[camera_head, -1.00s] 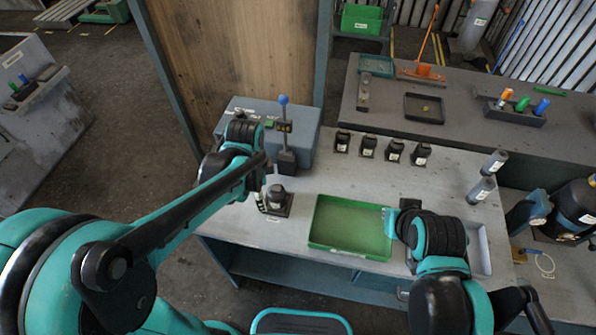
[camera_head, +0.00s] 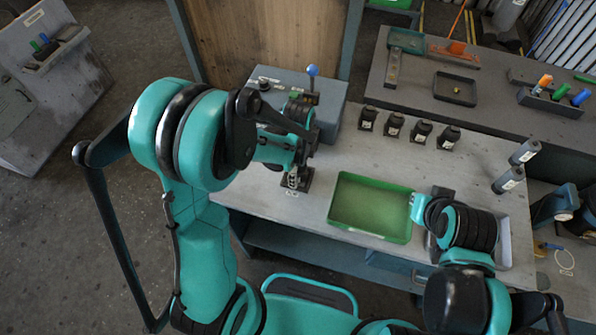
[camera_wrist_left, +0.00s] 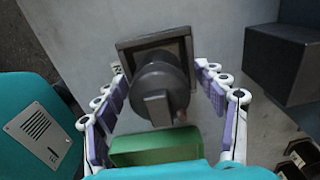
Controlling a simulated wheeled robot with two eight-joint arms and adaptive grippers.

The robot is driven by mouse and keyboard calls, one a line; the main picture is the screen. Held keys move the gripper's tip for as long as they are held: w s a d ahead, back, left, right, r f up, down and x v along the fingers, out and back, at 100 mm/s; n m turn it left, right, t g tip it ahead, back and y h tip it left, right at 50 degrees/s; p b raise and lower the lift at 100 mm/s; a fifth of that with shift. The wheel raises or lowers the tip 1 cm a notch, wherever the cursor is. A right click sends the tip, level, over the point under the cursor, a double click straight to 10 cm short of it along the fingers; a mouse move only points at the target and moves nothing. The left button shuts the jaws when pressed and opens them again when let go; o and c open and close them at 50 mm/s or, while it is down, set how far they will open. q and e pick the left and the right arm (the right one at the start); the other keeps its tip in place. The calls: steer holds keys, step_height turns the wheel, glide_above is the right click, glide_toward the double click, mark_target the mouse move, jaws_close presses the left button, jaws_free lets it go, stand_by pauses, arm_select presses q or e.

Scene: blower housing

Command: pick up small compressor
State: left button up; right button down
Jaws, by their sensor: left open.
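A dark rounded unit on a square base, which I take for the small compressor (camera_wrist_left: 160,85), stands on the grey table. In the left wrist view it sits between the spread fingers of my left gripper (camera_wrist_left: 163,105), with no clear contact seen. In the head view my left gripper (camera_head: 295,180) is over it and hides most of it; only part of the dark base (camera_head: 308,182) shows. My left gripper is open. My right gripper (camera_head: 418,208) is by the right end of the green tray; its fingers do not show clearly.
The empty green tray (camera_head: 341,226) lies right of the unit; its edge shows in the wrist view (camera_wrist_left: 155,155). A blue-grey box (camera_head: 335,92) stands behind. Several black units (camera_head: 394,124) line the table's back. Two grey cylinders (camera_head: 525,151) stand at the right.

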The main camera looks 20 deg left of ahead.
arm_select(q)
jaws_close()
steer(key=shift+r, duration=0.1)
